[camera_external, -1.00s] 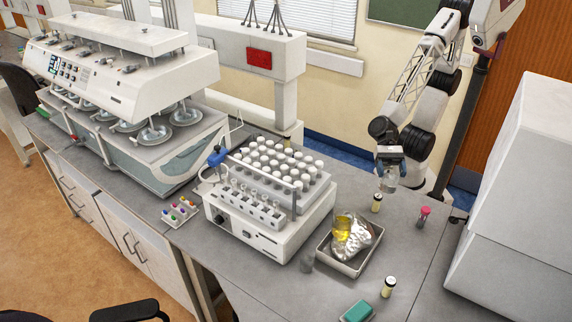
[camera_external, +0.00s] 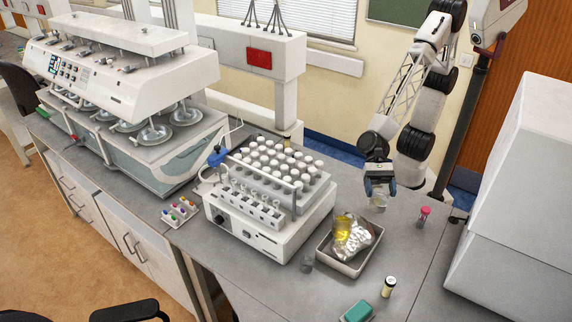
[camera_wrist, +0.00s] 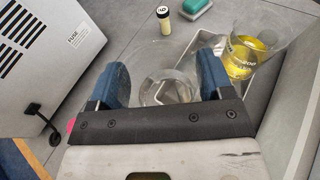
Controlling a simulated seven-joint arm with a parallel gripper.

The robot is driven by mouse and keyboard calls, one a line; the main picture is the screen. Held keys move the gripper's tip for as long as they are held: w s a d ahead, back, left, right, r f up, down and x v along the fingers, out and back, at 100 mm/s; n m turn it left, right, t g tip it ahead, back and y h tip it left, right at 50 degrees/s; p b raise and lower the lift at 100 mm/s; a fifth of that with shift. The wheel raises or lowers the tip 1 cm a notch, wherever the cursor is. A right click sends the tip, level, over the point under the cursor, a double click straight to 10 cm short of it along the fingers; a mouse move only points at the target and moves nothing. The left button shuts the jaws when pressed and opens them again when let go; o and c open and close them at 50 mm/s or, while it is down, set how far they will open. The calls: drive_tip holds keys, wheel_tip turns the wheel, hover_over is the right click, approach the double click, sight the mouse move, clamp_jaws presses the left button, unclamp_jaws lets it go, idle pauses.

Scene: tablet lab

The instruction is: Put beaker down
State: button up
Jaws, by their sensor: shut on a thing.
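My gripper (camera_external: 380,186) is shut on a clear glass beaker (camera_external: 378,201). In the wrist view the beaker (camera_wrist: 168,88) sits between the blue fingers of my gripper (camera_wrist: 165,85), with its round base visible. The beaker is low, over or on the grey bench behind the metal tray; I cannot tell whether its base touches the bench. A second beaker, with yellow liquid (camera_external: 342,228), stands in the tray (camera_external: 346,268); it also shows in the wrist view (camera_wrist: 252,50).
Crumpled foil (camera_external: 358,240) lies in the tray. A rack of white-capped vials (camera_external: 276,165) stands left of it. Bench between the tray and white cabinet (camera_external: 520,200) is mostly clear.

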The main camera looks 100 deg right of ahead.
sight(373, 193)
drive_tip(key=shift+w+a+f, duration=0.2)
drive_tip(key=shift+w+a, duration=1.4)
drive_tip(key=shift+a, duration=0.1)
drive_tip(key=shift+w+a+f, duration=0.15)
drive_tip(key=shift+f, duration=0.75)
drive_tip(key=shift+w+a+f, duration=0.15)
drive_tip(key=shift+f, duration=0.75)
drive_tip(key=shift+f, duration=0.2)
drive_tip(key=o, duration=1.1)
drive_tip(key=shift+c, duration=0.2)
